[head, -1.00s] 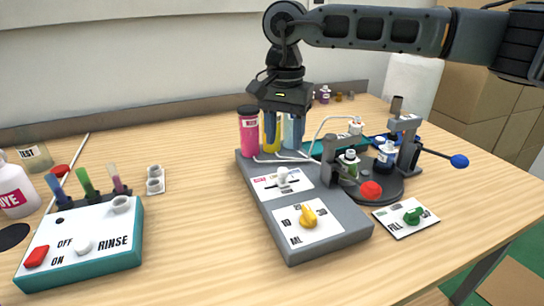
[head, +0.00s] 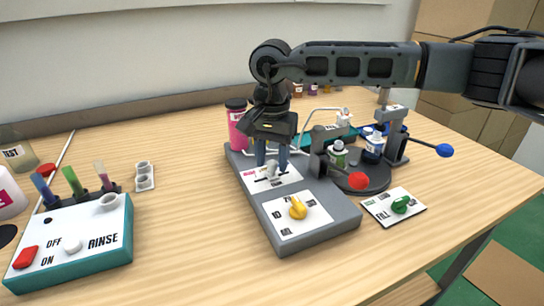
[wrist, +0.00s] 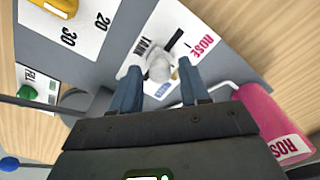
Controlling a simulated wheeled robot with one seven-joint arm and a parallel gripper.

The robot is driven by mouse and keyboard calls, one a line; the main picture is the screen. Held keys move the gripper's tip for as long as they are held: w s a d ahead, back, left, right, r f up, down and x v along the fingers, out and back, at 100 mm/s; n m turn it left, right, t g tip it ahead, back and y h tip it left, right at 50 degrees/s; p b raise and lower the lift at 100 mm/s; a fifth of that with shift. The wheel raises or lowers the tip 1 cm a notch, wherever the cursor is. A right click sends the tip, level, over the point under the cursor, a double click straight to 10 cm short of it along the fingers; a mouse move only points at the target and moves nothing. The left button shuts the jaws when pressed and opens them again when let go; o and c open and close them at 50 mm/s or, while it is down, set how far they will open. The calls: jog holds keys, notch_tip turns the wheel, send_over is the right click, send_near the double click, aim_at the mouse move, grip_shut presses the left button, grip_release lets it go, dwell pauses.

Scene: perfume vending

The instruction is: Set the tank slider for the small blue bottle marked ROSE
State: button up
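The tank slider's white knob (head: 272,170) stands on a white panel (head: 287,180) of the grey machine, around the middle of its slot. In the wrist view the knob (wrist: 160,68) sits between my fingers, with gaps seen on both sides. My gripper (wrist: 158,72) is open and points down around it; it also shows in the head view (head: 271,160). The panel reads TANK, with a pink ROSE label (wrist: 202,42) at one end. The pink ROSE tank (wrist: 270,120) stands close by. A small dark blue bottle (head: 373,150) is on the turntable; its label is unreadable.
The yellow dial (head: 298,208) and a red ball knob (head: 358,181) are near the slider. A green dial (head: 401,204) lies right, the RINSE box (head: 85,240) left. The other tanks are hidden behind my gripper.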

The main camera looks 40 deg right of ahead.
grip_shut()
dwell(0.4)
jog(key=a, duration=0.1)
jog(key=w+a+b, duration=0.1)
jog(key=a, duration=0.1)
jog(key=shift+a+f, duration=0.1)
jog(key=shift+a, duration=0.3)
jog(key=shift+o, duration=0.9)
grip_release()
jog(key=shift+r, duration=0.2)
